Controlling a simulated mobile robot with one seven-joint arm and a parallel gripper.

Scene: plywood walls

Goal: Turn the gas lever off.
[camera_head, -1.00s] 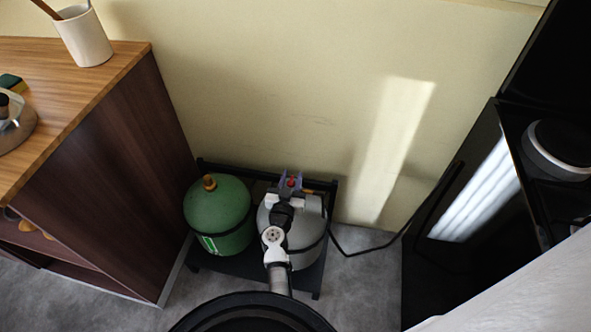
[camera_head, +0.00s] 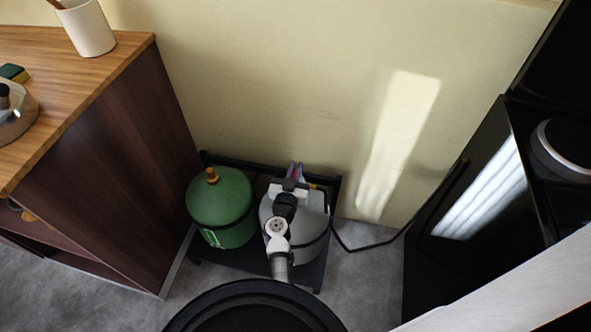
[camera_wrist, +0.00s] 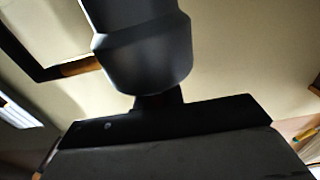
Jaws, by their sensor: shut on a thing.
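The grey gas cylinder (camera_head: 312,222) stands in a black rack at the wall, right of a green cylinder. My gripper (camera_head: 296,169) is over its top, with its fingers close together. A small bit of red, which I take to be the gas lever (camera_head: 299,168), shows between the fingertips. The gripper is shut on it. The lever's angle and most of the valve are hidden by my arm. In the wrist view, a dark rounded body and a brass fitting (camera_wrist: 77,67) show beyond my gripper; the lever itself cannot be made out.
The green cylinder (camera_head: 221,206) stands close on the left in the same black rack (camera_head: 207,260). A wooden cabinet (camera_head: 110,160) is further left. A black hose (camera_head: 372,244) runs right towards a black stove (camera_head: 455,235). The wall is right behind the rack.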

